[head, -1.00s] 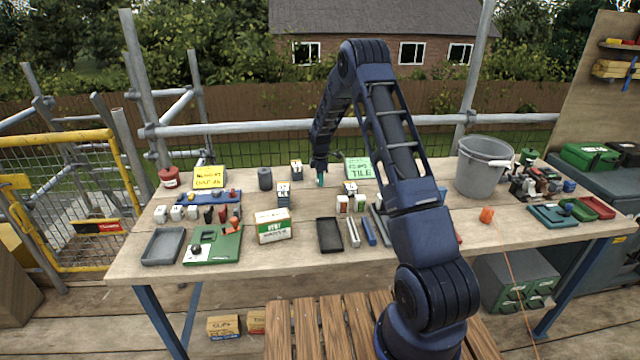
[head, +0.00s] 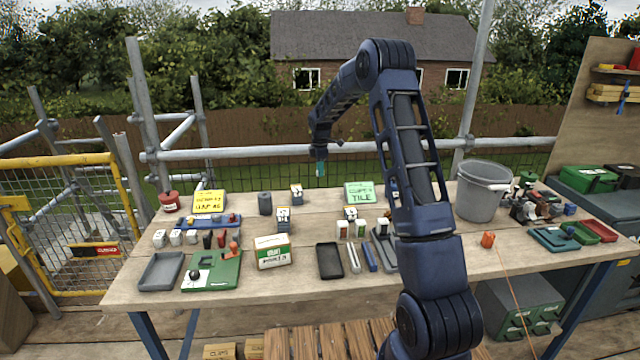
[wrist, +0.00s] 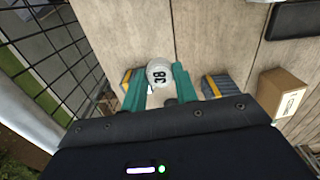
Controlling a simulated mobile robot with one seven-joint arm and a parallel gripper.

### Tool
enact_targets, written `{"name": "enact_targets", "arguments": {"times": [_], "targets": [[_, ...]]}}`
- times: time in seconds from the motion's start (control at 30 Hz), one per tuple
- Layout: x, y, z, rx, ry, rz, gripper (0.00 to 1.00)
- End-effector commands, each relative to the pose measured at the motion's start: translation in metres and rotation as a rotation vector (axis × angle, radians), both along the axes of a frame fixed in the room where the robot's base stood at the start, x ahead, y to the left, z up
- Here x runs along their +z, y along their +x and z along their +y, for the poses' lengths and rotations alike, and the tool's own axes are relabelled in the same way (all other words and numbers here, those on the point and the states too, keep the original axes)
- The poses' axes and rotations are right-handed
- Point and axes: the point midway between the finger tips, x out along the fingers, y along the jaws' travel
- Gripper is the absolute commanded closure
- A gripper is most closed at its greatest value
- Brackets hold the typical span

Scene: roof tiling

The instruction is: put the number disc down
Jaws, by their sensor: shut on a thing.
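The number disc (wrist: 158,72) is a white round piece marked 38. It sits between the teal fingertips of my gripper (wrist: 160,84) in the wrist view, and the gripper is shut on it. In the head view my gripper (head: 320,169) hangs above the back of the workbench (head: 300,226), apart from the tabletop. The disc is too small to make out there.
A yellow sign (head: 209,201) and a green TILE sign (head: 359,192) stand at the back. Small dark blocks (head: 265,203), a white-green box (head: 271,252) and a black tray (head: 329,260) are nearby. A grey bucket (head: 482,190) stands right. Scaffold rails run behind.

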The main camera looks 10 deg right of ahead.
Motion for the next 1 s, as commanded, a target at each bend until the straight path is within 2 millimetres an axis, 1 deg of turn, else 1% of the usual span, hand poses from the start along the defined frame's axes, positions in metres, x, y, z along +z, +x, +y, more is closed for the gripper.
{"name": "enact_targets", "arguments": {"times": [0.03,0.1,0.2,0.47,0.53,0.57,0.83,0.87,1.0], "targets": [[0.009,0.000,0.000,0.000,0.000,-0.001,0.92],[0.017,0.000,0.000,0.000,0.000,-0.001,0.92],[0.026,0.000,0.000,0.000,0.000,0.000,0.92],[0.035,0.000,0.000,0.000,0.000,0.000,0.92],[0.041,0.000,0.000,0.000,0.000,0.000,0.92],[0.044,0.000,0.000,0.000,0.000,-0.001,0.92],[0.093,0.000,-0.001,-0.001,0.000,-0.002,0.92],[0.089,0.002,-0.009,-0.019,-0.001,0.002,0.92],[0.089,0.010,-0.036,-0.080,0.001,0.002,0.92]]}}
